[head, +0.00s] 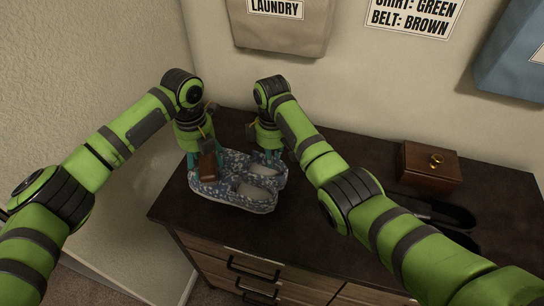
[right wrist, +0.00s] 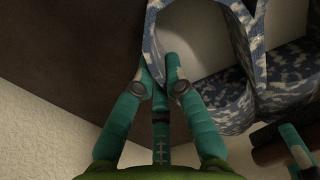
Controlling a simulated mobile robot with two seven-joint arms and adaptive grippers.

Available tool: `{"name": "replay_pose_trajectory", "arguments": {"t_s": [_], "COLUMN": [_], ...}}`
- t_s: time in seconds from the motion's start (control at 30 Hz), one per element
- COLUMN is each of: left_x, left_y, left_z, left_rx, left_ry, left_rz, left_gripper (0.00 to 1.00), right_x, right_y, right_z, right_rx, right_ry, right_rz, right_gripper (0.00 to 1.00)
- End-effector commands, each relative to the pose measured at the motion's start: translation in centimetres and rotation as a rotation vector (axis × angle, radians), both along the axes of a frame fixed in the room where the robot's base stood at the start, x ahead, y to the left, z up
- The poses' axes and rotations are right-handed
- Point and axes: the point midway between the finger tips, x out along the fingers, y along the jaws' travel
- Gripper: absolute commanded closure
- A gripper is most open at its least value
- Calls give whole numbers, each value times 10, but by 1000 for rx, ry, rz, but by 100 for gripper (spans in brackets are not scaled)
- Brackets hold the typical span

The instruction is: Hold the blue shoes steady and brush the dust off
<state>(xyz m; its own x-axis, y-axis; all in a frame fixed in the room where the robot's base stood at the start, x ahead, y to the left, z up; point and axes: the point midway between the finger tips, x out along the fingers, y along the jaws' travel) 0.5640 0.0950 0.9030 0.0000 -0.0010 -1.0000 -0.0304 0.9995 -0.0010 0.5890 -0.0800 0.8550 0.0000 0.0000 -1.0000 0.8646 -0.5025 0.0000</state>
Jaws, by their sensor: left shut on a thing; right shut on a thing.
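The blue shoes (head: 240,203), a camouflage-patterned pair with pale insides, stand side by side on the dark dresser top. My right gripper (head: 268,158) is shut on the rim of the farther shoe. In the right wrist view its fingertips (right wrist: 160,68) pinch the edge of the blue shoes (right wrist: 285,65). My left gripper (head: 205,150) is shut on a brown brush (head: 208,168) over the left end of the shoes. The brush (right wrist: 272,150) also shows at the right wrist view's lower right. I cannot tell whether its bristles touch a shoe.
A brown wooden box (head: 431,166) with a gold ring on its lid sits at the right. Dark shoes (head: 435,212) lie in front of it, partly behind my right arm. Labelled bags hang on the wall. The dresser (head: 165,208) has a wall close on its left.

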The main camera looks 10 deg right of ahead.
Motion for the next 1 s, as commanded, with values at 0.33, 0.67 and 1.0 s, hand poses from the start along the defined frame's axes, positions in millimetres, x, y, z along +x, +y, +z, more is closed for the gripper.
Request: {"name": "replay_pose_trajectory", "arguments": {"t_s": [0.33, 0.67, 1.0], "left_x": [2, 22, 32], "left_y": [-2, -13, -19], "left_z": [0, -3, -4], "left_rx": [-1, -1, -1], "left_ry": [0, -1, 0], "left_rz": [2, 2, 2], "left_gripper": [63, 63, 63], "right_x": [0, 0, 0], "right_y": [0, 0, 0], "right_z": [0, 0, 0], "right_rx": [1, 1, 1], "right_ry": [-1, -1, -1], "right_rz": [0, 0, 1], "right_gripper": [100, 100, 100]}}
